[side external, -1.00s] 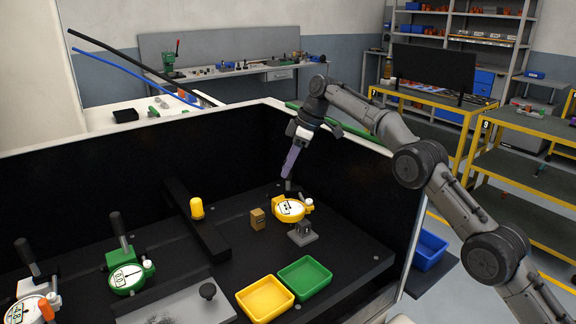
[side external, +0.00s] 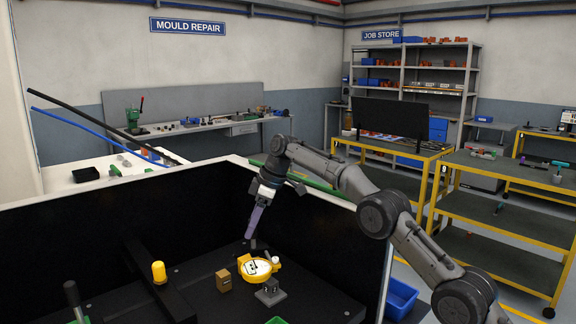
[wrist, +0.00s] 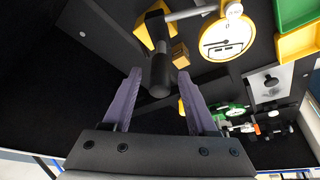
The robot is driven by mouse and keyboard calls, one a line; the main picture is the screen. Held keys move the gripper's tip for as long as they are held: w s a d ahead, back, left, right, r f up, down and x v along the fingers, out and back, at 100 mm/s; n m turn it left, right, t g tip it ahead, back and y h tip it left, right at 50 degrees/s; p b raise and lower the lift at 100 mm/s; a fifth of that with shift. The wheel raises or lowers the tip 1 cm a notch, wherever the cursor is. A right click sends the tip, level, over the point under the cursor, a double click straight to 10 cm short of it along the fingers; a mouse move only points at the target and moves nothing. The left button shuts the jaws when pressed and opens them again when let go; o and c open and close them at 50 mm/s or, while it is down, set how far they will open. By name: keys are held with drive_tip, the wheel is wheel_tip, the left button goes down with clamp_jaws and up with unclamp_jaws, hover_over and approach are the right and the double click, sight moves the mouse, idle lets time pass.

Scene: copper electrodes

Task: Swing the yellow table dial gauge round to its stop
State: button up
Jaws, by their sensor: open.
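The yellow table dial gauge (side external: 257,268) sits at the back right of the dark bench, with a round white face. It also shows in the wrist view (wrist: 227,38), where a grey rod runs from it to a black handle (wrist: 160,62). My gripper (wrist: 159,74) is open, its purple fingers spread on either side of the handle's end, with visible gaps. In the side view my gripper (side external: 252,236) points down just behind the dial; the handle is mostly hidden there. A yellow piece (wrist: 143,34) beside the handle is partly hidden by it.
A small brass-coloured block (side external: 224,281) and a grey bracket (side external: 270,292) stand close to the gauge. A yellow-capped peg (side external: 159,272) stands near a dark bar to the left. Green (wrist: 297,10) and yellow (wrist: 299,44) trays lie beyond the gauge in the wrist view.

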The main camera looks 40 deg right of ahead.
drive_tip(key=m+h, duration=0.1)
drive_tip(key=m, duration=0.2)
drive_tip(key=m+t+h, duration=0.1)
drive_tip(key=m, duration=0.2)
drive_tip(key=m+h, duration=0.2)
drive_tip(key=m, duration=0.4)
drive_tip(key=s+a+r+m, duration=0.15)
drive_tip(key=s+r, duration=0.35)
drive_tip(key=r, duration=0.8)
drive_tip(key=s+d+r+t, duration=0.1)
drive_tip(key=s+d+r, duration=0.2)
drive_tip(key=s+r, duration=1)
drive_tip(key=shift+d+r+t, duration=0.25)
drive_tip(key=shift+d+t, duration=0.1)
drive_tip(key=shift+t, duration=0.05)
